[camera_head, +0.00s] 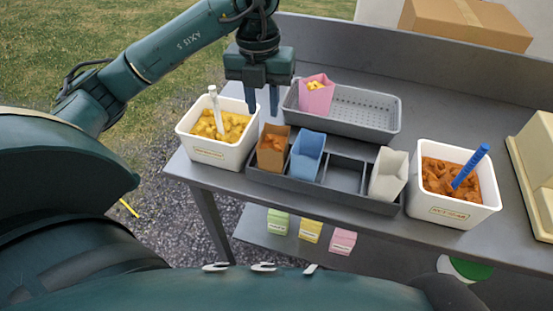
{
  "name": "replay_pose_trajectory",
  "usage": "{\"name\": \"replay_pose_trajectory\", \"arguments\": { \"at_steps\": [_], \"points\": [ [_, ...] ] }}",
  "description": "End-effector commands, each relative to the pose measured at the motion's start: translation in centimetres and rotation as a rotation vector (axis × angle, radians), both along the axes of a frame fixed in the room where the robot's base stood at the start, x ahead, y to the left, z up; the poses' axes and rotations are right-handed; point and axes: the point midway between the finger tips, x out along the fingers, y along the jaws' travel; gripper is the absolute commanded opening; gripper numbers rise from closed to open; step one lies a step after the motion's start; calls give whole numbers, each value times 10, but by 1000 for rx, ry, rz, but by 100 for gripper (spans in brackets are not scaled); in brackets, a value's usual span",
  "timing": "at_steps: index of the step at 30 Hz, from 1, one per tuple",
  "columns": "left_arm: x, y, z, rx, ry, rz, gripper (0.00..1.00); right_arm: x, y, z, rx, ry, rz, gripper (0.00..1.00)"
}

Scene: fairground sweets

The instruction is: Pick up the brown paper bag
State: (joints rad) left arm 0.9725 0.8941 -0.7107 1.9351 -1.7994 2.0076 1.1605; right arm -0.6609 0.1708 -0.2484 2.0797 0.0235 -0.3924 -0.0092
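The brown paper bag (269,159) stands upright in the leftmost compartment of the grey divided tray (322,189) on the metal counter. Orange-brown pieces show in its open top. My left gripper (263,108) points down above and slightly behind the bag in the picture. Its two fingers are apart with nothing between them, and a gap shows between the fingertips and the bag. My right gripper is not in view.
A blue bag (307,158) stands close on the right, and a white bag (388,175) is farther right. Sweet tubs stand left (217,154) and right (448,210). A perforated tray (365,113) behind holds a pink bag (315,98).

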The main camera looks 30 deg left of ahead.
Motion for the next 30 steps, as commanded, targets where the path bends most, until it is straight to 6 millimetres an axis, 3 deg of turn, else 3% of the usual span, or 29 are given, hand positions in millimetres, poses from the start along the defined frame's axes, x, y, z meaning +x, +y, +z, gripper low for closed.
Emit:
{"name": "replay_pose_trajectory", "arguments": {
  "at_steps": [1, 7, 14, 24, 30],
  "points": [
    [-1, -1, -14, -3, 8, -2, 28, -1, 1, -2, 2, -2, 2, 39],
    [-1, -2, -47, -4, 5, -4, 28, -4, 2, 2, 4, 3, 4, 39],
    [0, -1, -64, -6, 4, -4, 28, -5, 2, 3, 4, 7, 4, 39],
    [0, 4, -108, -6, 3, -5, 28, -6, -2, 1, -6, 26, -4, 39],
    [0, 4, -112, -7, 2, -7, 28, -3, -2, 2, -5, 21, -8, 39]
  ]
}}
